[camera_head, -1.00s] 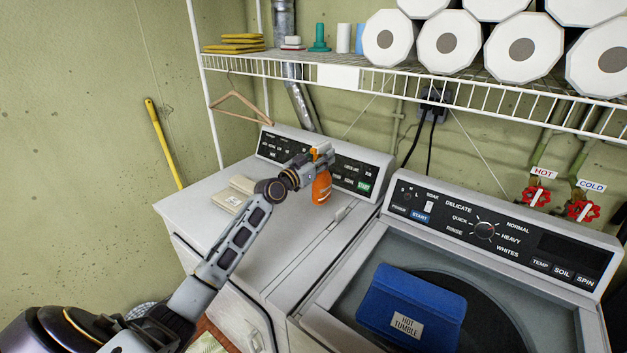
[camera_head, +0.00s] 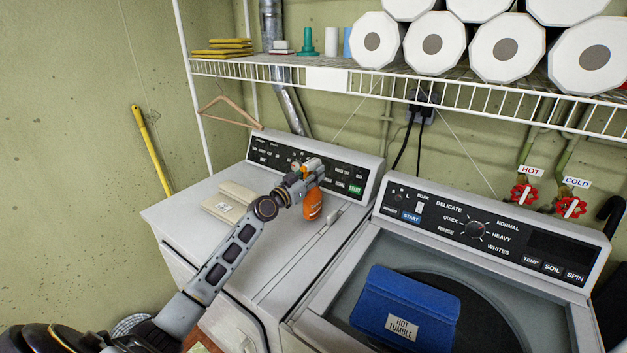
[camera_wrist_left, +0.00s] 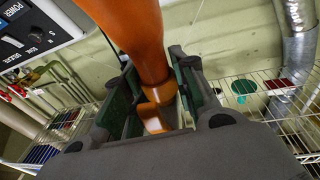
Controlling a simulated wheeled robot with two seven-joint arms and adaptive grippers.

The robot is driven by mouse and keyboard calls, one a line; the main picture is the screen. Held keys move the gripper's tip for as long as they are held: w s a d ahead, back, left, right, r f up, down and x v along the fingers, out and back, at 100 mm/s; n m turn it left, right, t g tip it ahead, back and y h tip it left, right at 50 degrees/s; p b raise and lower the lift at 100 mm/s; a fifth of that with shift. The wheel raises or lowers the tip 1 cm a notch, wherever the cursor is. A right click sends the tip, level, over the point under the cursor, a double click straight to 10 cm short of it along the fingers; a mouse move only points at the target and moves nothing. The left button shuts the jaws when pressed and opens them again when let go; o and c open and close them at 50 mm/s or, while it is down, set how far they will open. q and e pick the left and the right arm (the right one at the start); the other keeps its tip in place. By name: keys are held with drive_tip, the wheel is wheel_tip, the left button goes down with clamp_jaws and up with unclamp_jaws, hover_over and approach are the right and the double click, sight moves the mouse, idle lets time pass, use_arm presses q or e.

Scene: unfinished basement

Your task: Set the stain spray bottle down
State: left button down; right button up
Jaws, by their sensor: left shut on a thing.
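The orange stain spray bottle (camera_head: 313,205) is over the top of the left machine, in front of its control panel. My left gripper (camera_head: 310,175) is shut on its upper part from the left. The bottle looks close to upright. Its base is near or on the machine top; I cannot tell whether it touches. In the left wrist view the bottle (camera_wrist_left: 130,30) runs between the dark fingers of my left gripper (camera_wrist_left: 155,105), its narrower neck part between them. My right gripper is out of view.
The left machine's white top (camera_head: 190,225) holds a cream folded item (camera_head: 224,200) to the left. A blue box (camera_head: 405,305) labelled HOT TUMBLE is on the right machine (camera_head: 340,285). A wire shelf (camera_head: 460,90) with paper rolls hangs above.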

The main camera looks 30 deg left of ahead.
use_arm(q)
drive_tip(key=shift+f, duration=0.9)
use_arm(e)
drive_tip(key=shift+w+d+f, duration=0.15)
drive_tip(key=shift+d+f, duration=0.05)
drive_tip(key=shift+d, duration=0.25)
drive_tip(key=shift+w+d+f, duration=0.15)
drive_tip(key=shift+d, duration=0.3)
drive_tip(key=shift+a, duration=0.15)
use_arm(q)
drive_tip(key=shift+f+b, duration=0.1)
drive_tip(key=shift+b, duration=0.25)
drive_tip(key=c, duration=1.1)
unclamp_jaws()
drive_tip(key=shift+c, duration=0.2)
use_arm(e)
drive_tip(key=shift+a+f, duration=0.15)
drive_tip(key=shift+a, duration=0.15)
use_arm(q)
drive_tip(key=shift+s, duration=0.1)
